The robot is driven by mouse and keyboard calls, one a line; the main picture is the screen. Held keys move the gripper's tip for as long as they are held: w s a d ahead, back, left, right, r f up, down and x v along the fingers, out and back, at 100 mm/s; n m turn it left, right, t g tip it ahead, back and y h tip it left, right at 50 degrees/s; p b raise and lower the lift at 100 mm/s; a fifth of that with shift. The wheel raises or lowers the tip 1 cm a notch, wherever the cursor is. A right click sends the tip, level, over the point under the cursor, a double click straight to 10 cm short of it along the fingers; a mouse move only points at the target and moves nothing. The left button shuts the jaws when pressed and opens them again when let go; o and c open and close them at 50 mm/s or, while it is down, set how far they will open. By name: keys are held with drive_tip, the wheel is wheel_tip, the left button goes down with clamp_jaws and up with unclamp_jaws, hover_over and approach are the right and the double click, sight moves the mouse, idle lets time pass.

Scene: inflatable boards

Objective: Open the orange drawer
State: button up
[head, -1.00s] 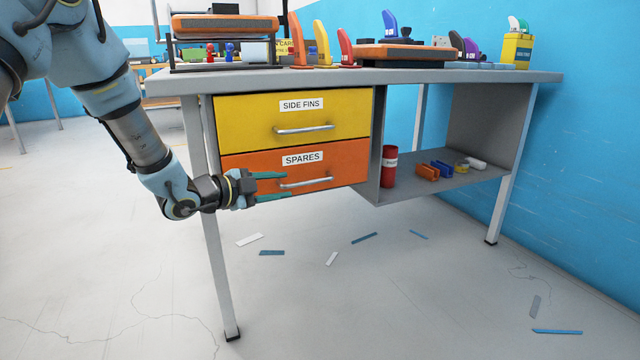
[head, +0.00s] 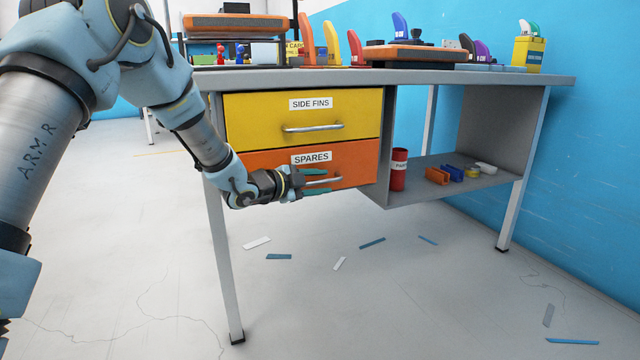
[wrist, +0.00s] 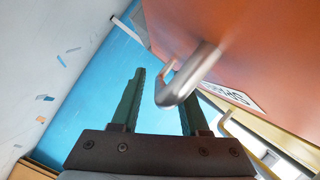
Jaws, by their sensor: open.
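The orange drawer (head: 262,162), labelled SPARES, is the lower drawer under the bench and looks flush with the yellow one above. Its silver bar handle (head: 334,180) crosses the front. My gripper (head: 328,182) is open at the handle, with one green finger above the bar and one below in the head view. In the wrist view, my gripper (wrist: 158,82) has its fingers apart, and the handle (wrist: 180,92) shows between them, in front of the orange face (wrist: 235,50). Whether either finger touches the bar cannot be told.
The yellow SIDE FINS drawer (head: 250,118) is directly above, shut. A bench leg (head: 222,260) stands just left of and below my gripper. A shelf (head: 415,194) with a red can (head: 399,170) is on the right. Loose strips lie on the otherwise clear floor.

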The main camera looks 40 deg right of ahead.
clamp_jaws()
idle(1.3)
